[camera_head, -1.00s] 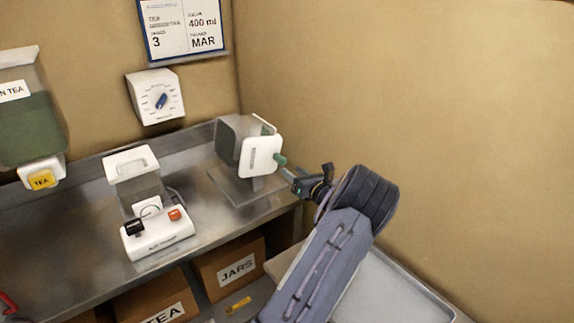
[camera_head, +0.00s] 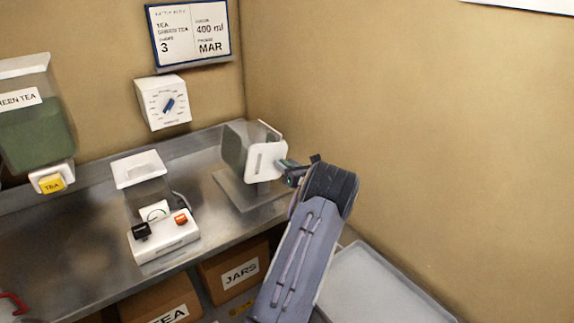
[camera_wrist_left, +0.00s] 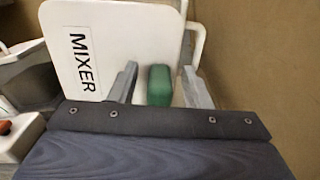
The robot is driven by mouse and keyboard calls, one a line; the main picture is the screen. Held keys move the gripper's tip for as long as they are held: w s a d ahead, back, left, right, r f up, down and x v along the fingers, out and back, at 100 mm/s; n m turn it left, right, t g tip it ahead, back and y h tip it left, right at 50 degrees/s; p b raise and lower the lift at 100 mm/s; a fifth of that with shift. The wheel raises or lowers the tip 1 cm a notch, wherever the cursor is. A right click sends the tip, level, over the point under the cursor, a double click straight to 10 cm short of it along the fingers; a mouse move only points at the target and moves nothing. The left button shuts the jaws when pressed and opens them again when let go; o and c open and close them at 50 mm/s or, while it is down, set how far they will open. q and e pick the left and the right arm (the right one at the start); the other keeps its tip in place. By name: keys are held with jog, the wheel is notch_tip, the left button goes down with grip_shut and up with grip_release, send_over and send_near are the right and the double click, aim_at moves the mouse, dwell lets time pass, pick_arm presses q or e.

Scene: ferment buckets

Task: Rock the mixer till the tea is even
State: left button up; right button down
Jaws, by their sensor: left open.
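The mixer (camera_head: 265,158) stands at the right end of the steel counter, a grey box with a white end plate. Its white plate, marked MIXER, also shows in the left wrist view (camera_wrist_left: 112,50). The mixer's green handle (camera_wrist_left: 159,86) sits between the two fingers of my left gripper (camera_wrist_left: 160,84), with a gap visible on each side. In the head view the left gripper (camera_head: 289,172) is right beside the white plate and hides most of the handle. The tea inside the mixer cannot be made out. My right gripper is not in view.
A small white device (camera_head: 164,238) with black and orange knobs stands left of the mixer. A green tea dispenser (camera_head: 35,130) and a dial timer (camera_head: 163,102) are on the wall. A grey tray (camera_head: 375,290) lies at lower right. Boxes (camera_head: 240,272) sit under the counter.

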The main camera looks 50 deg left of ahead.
pick_arm(q)
grip_shut()
dwell(0.3)
